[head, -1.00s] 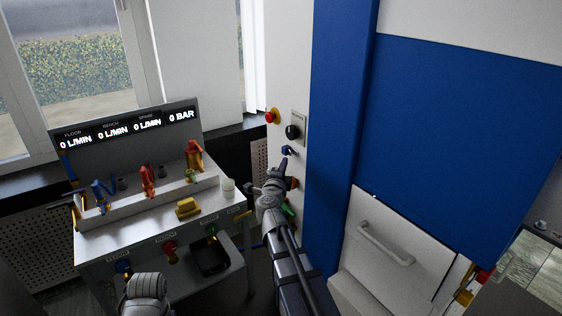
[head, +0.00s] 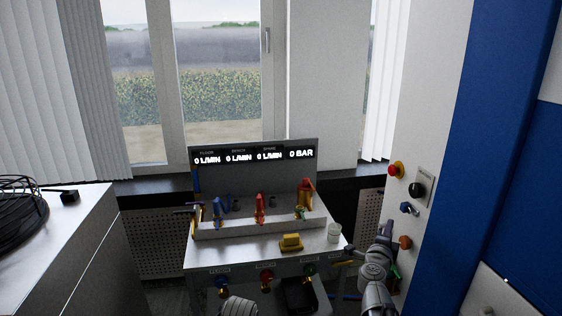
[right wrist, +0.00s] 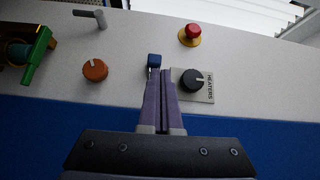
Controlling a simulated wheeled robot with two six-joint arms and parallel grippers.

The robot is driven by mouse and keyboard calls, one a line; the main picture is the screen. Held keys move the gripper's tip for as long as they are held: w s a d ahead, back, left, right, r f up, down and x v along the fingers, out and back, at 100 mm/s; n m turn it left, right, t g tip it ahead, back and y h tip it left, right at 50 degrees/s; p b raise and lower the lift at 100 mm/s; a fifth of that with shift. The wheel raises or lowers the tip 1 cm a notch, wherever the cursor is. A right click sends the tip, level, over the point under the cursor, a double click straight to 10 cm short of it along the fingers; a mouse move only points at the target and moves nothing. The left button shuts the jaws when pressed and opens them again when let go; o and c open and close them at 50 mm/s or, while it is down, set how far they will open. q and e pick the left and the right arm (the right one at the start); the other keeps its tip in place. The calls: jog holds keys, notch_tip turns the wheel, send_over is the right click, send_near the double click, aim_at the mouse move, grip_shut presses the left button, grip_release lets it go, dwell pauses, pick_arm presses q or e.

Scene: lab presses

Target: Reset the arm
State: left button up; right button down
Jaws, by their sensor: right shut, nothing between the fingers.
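My right gripper (head: 384,233) is in front of the white press panel (head: 423,140) in the head view. In the right wrist view its purple fingers (right wrist: 162,82) are shut with nothing between them. They point at the panel, near a small blue switch (right wrist: 154,60); I cannot tell whether they touch it. The black HEATERS knob (right wrist: 192,80) is just right of the fingertips, and an orange knob (right wrist: 95,70) is to the left. A red button on a yellow base (right wrist: 193,32) is above. My left gripper is not in view.
A green-handled valve (right wrist: 38,45) projects from the panel. A cabinet with coiled black cable (head: 22,215) is far left.

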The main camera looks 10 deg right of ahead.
jog(key=w+a+r+n+t+y, duration=0.1)
jog(key=w+a+n+t+y, duration=0.2)
jog(key=a+n+y, duration=0.6)
jog(key=s+a+f+n+g+y+p, duration=0.1)
jog(key=a+f+n+g+y, duration=0.2)
jog(key=a, duration=0.5)
jog(key=s+a+f+n+g+y, duration=0.15)
jog(key=a+n, duration=0.25)
jog(key=a, duration=0.4)
jog(key=s+a+f+n+g+y+p, duration=0.1)
jog(key=s+a+f+n+y, duration=0.2)
jog(key=a, duration=0.5)
jog(key=s+a+f+n+g, duration=0.5)
jog(key=s+f, duration=0.1)
jog(key=f, duration=0.1)
jog(key=s+d+f+n+g+h+p, duration=0.1)
jog(key=s+d+f+n+g+h, duration=0.1)
jog(key=s, duration=0.6)
jog(key=s+d+f+n+g+h, duration=0.2)
jog(key=s+d+f+g+h, duration=0.1)
jog(key=s+g+h, duration=0.2)
jog(key=s+g, duration=0.1)
jog(key=s, duration=0.1)
jog(key=shift+s+p, duration=0.4)
jog(key=shift+a, duration=0.1)
